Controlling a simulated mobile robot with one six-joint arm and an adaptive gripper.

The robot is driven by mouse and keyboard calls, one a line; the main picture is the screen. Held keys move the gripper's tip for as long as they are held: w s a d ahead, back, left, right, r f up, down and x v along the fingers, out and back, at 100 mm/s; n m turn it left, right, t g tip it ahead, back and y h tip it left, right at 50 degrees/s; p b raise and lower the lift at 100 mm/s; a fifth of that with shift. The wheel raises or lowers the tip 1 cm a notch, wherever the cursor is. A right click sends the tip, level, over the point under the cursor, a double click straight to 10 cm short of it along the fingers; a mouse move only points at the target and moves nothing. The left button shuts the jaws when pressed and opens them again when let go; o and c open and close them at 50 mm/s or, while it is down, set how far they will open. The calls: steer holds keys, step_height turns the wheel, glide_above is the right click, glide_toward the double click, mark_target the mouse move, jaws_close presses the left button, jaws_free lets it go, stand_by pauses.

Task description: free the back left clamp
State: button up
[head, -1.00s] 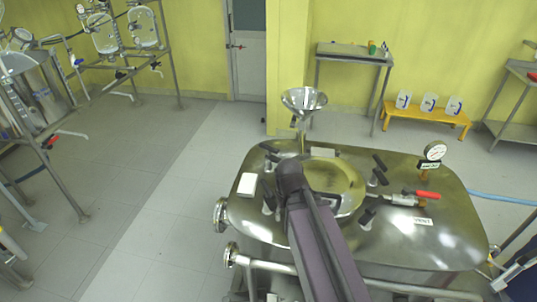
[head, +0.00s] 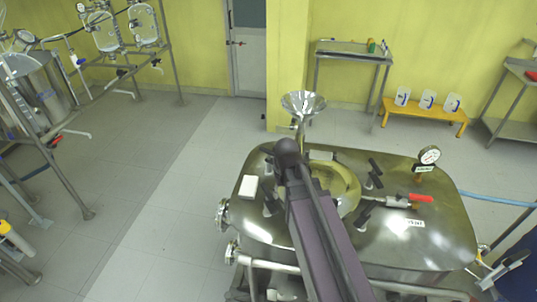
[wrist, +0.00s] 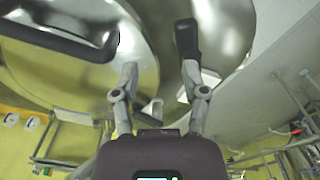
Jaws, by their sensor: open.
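The back left clamp (head: 268,165), with a dark handle, stands on the steel vessel top (head: 400,245), left of the round lid (head: 347,188). My arm's end is just right of it and hides my gripper in the head view. In the wrist view my gripper (wrist: 160,85) is open, its two fingers apart. A black-handled clamp (wrist: 187,38) stands upright just beyond the right finger; it seems to be the front left one. A small pale piece (wrist: 155,108) shows between the fingers; I cannot tell whether it belongs to the back left clamp.
A white block (head: 248,186) lies near the left clamps. A steel funnel (head: 303,104) rises behind the lid. Other black-handled clamps (head: 375,173), a red-handled valve (head: 420,198) and a gauge (head: 429,156) stand to the right.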

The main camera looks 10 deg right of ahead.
mark_target(269, 152)
steer(key=w+r+n+p, duration=0.2)
steer(key=w, duration=0.6)
steer(key=w+r+n+p, duration=0.2)
steer(key=w, duration=0.7)
steer(key=w+r+n+p, duration=0.2)
steer(key=w, duration=0.7)
steer(key=shift+d+r, duration=0.1)
steer(key=shift+r, duration=0.2)
steer(key=shift+s+f, duration=0.1)
steer(key=shift+f, duration=0.05)
step_height(269, 152, down, 14)
steer(key=b, duration=1.3)
steer(key=shift+r+b, duration=0.2)
steer(key=shift+b, duration=0.15)
jaws_close()
